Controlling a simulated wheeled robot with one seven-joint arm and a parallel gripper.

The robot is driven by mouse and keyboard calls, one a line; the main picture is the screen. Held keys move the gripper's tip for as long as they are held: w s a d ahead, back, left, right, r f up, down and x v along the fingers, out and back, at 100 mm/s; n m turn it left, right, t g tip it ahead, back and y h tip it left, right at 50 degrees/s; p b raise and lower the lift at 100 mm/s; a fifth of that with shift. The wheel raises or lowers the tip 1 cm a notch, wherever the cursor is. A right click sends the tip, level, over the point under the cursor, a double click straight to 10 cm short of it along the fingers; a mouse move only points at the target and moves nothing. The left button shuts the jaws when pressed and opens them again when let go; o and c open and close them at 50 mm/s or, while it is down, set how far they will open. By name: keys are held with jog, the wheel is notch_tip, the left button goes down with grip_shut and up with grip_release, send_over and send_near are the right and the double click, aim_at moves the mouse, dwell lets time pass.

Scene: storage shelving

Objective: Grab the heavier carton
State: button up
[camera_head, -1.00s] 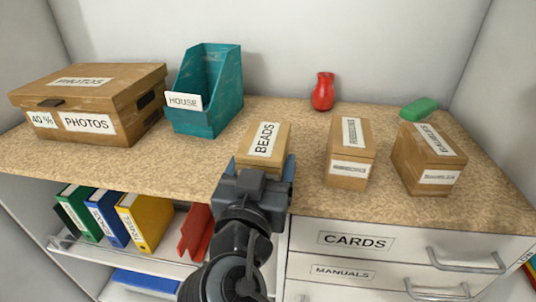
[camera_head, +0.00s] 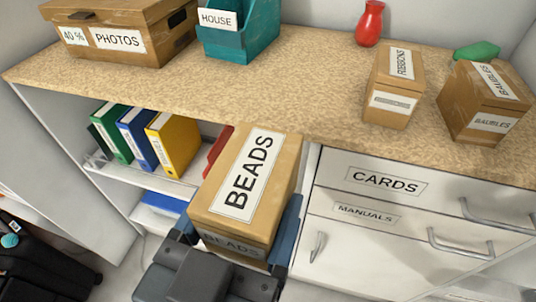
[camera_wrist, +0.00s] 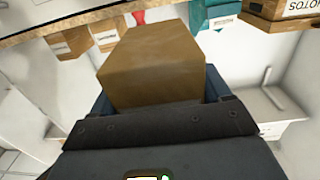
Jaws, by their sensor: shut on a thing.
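The carton labelled BEADS (camera_head: 270,185) is brown with white labels. My gripper (camera_head: 240,240) is shut on it, with a blue finger showing at its right side. The carton is held off the shelf top, in front of its edge and close to the head camera. In the wrist view the same carton (camera_wrist: 155,65) sits between my blue fingers (camera_wrist: 160,95). The RIBBONS carton (camera_head: 385,95) and the BAUBLES carton (camera_head: 480,110) stand on the right part of the shelf top.
The speckled shelf top (camera_head: 290,90) is clear in the middle. A PHOTOS box (camera_head: 120,40) and teal HOUSE file holder (camera_head: 235,35) stand left. A red vase (camera_head: 369,24) and green block (camera_head: 477,51) are behind the cartons. Binders (camera_head: 175,145) and drawers (camera_head: 385,190) are below.

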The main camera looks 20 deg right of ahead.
aim_at(242, 247)
jog(key=shift+v, duration=2.35)
jog(key=shift+r+p, duration=0.15)
jog(key=shift+p, duration=0.3)
jog(key=shift+s+d+r+p, duration=0.2)
jog(key=shift+d+p, duration=0.15)
jog(key=shift+p, duration=0.5)
jog(key=shift+d, duration=0.2)
jog(key=p+x, duration=0.1)
jog(key=x, duration=0.7)
jog(key=p+x, duration=0.1)
jog(key=x, duration=0.8)
jog(key=p+x, duration=0.1)
jog(key=x, duration=0.8)
jog(key=shift+w+a+p, duration=0.25)
jog(key=shift+w+p, duration=0.1)
jog(key=shift+p, duration=0.05)
jog(key=p+x, duration=0.1)
jog(key=x, duration=0.4)
jog(key=shift+w, duration=0.15)
jog(key=shift+w+d+f+p, duration=0.1)
jog(key=shift+w+f+p, duration=0.1)
jog(key=shift+p, duration=0.2)
jog(key=shift+s+f, duration=0.1)
jog(key=shift+f, duration=0.1)
jog(key=shift+f, duration=0.15)
